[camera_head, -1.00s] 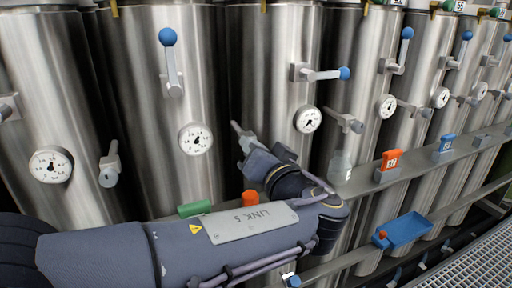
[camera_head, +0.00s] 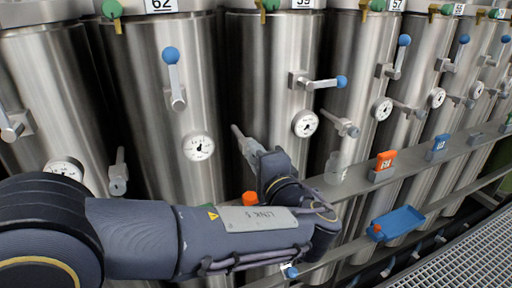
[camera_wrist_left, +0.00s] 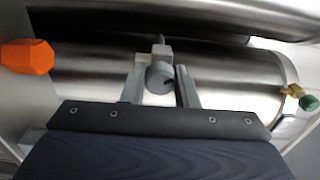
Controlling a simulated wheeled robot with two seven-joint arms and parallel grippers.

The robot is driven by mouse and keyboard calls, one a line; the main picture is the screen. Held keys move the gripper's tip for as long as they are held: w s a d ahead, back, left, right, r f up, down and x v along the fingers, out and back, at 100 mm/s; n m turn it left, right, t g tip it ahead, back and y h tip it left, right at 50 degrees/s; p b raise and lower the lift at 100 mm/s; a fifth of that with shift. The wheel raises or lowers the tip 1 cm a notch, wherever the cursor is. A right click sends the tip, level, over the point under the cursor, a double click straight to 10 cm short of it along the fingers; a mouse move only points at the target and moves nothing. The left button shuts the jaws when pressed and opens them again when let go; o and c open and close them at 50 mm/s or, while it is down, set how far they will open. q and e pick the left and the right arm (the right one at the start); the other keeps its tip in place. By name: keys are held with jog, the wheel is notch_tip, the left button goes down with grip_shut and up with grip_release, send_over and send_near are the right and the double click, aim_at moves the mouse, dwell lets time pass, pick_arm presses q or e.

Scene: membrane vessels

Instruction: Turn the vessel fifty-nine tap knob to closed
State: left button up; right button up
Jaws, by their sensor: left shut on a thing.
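Vessel fifty-nine (camera_head: 265,70) is a tall steel cylinder with a "59" label (camera_head: 303,4) at its top. A blue-balled lever (camera_head: 322,84) and a round gauge (camera_head: 305,123) are on its front. My left gripper (camera_head: 240,140) reaches the low left of this vessel. In the left wrist view, its two fingers (camera_wrist_left: 162,88) stand on either side of the grey tap knob (camera_wrist_left: 160,76) and are shut on it. In the head view my gripper and wrist largely hide the knob. The knob's turn angle is hard to tell. My right gripper is not in view.
Vessel 62 (camera_head: 145,90), with its own tap (camera_head: 118,175), stands to the left; more vessels line the right. A steel rail (camera_head: 410,160) carries an orange holder (camera_head: 386,161) and a blue one (camera_head: 440,145). A blue tray (camera_head: 400,222) is lower right, near grating (camera_head: 470,255).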

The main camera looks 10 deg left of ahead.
pick_arm(q)
jog(key=m+p, duration=0.3)
jog(key=m, duration=0.1)
jog(key=shift+r, duration=0.1)
jog(key=shift+m+p, duration=1.25)
jog(key=shift+m, duration=0.25)
jog(key=shift+f, duration=0.2)
jog(key=o, duration=1)
jog(key=v, duration=0.8)
jog(key=shift+w, duration=0.1)
